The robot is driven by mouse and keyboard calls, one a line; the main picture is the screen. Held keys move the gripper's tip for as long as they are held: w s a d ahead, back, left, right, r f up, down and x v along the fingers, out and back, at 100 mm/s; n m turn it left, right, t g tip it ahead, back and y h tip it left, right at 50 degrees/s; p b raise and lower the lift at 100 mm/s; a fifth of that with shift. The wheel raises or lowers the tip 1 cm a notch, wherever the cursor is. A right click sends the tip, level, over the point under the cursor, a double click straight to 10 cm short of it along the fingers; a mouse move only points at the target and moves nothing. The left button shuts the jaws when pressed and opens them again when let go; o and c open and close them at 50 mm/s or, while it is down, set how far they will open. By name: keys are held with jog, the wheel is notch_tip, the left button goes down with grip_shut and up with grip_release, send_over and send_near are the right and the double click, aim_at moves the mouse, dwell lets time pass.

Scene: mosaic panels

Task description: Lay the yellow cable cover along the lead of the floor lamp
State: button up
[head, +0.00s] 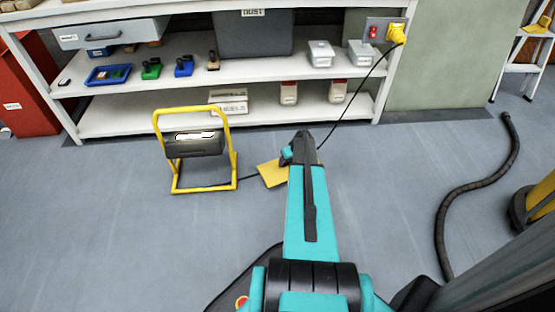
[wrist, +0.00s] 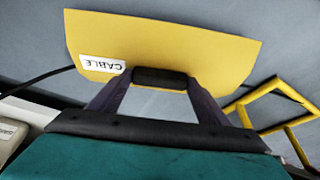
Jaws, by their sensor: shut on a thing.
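The yellow cable cover (head: 271,174) is a flat yellow panel with a white "CABLE" label, seen close in the wrist view (wrist: 165,40). My gripper (wrist: 160,80) is shut on the black handle at its near edge; in the head view my arm hides part of the cover. The floor lamp (head: 195,145) is lit, in a yellow tube frame, left of the cover. Its black lead (head: 347,116) runs from the lamp base, passes out of sight at the cover, and climbs to a yellow plug (head: 397,34). I cannot tell whether the cover touches the floor.
A white workbench (head: 130,118) with shelves of bins, brushes and boxes stands behind. A dark hose (head: 450,205) lies on the floor at right, near a yellow and black object (head: 540,200). A stepladder (head: 526,60) stands far right. Floor left of the lamp is clear.

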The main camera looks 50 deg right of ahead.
jog(key=w, duration=0.2)
jog(key=w+b, duration=0.1)
jog(key=w, duration=0.2)
jog(key=w+b, duration=0.1)
jog(key=w, duration=0.2)
jog(key=shift+w+f, duration=0.15)
jog(key=shift+f, duration=0.15)
jog(key=shift+f, duration=0.1)
jog(key=shift+f+b, duration=1.15)
jog(key=shift+f, duration=0.5)
jog(key=shift+f, duration=0.1)
jog(key=o, duration=2.1)
jog(key=p+v, duration=0.4)
jog(key=v, duration=0.8)
jog(key=shift+w, duration=0.1)
